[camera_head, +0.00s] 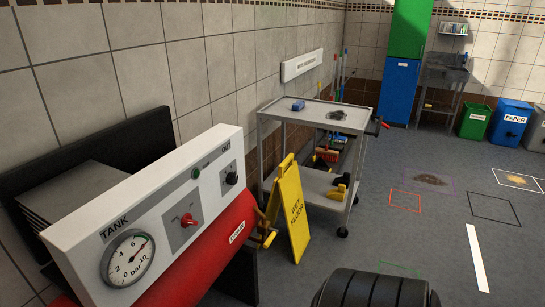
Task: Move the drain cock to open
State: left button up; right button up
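A label that seems to read DRAIN (237,232) is on the tank's right end. Just right of it is a small brass-coloured drain cock with a yellow lever (269,239). The lever slants down and to the right, close to the yellow floor sign; whether this is its open or shut position I cannot tell. Neither of my grippers is in view, and nothing of mine touches the cock.
A yellow wet-floor sign (293,212) and a grey cart (300,118) stand right of the tank. The floor at right is mostly clear. Bins stand far right.

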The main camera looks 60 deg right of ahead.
aim_at(274, 232)
jog(key=z, duration=1.95)
jog(key=i+l+z, duration=0.15)
jog(key=i+z, duration=0.65)
